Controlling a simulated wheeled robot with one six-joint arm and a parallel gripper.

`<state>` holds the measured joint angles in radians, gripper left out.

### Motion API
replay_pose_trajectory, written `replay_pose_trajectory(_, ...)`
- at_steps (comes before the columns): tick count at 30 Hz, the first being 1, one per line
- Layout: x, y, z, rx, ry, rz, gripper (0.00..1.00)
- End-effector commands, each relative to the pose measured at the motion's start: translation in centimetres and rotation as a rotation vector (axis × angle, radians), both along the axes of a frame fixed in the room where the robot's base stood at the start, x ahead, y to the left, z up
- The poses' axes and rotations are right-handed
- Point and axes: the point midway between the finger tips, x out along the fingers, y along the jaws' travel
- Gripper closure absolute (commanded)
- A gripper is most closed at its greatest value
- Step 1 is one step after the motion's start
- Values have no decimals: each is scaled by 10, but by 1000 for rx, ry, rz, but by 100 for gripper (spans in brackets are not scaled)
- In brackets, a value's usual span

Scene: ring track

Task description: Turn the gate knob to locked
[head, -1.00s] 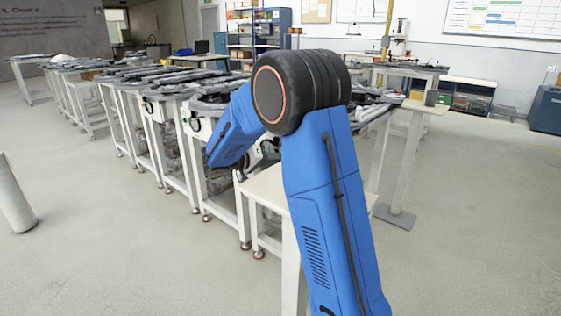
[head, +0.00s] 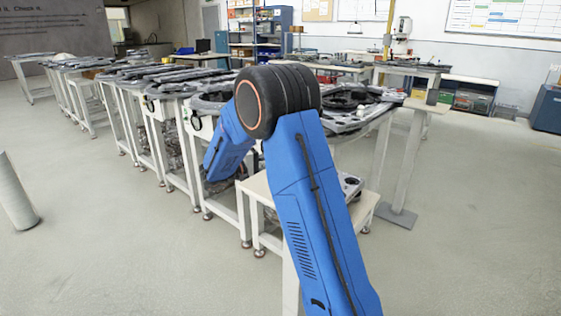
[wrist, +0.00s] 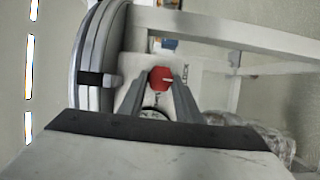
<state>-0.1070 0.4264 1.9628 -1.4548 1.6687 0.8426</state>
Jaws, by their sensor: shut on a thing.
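In the wrist view a red knob (wrist: 161,77) with a pale pointer mark sits on a light plate (wrist: 128,98). The mark points to the right in that view. My gripper (wrist: 160,82) has its two grey fingers on either side of the knob and is shut on it. In the head view my blue arm hides the gripper and the knob.
A curved grey track (wrist: 92,50) runs left of the knob in the wrist view. In the head view a row of white-legged tables bears track pieces (head: 135,72). A low bench (head: 362,205) stands right of my arm.

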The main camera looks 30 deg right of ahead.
Motion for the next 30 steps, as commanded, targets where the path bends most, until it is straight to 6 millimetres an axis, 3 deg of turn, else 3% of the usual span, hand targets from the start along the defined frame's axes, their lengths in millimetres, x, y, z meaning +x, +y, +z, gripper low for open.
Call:
replay_pose_trajectory(17,1,1,-1,-12,34,2,92)
replay_pose_trajectory(18,1,1,-1,-12,34,2,67)
replay_pose_trajectory(20,1,1,-1,-12,34,2,53)
replay_pose_trajectory(30,0,2,-1,-12,33,1,51)
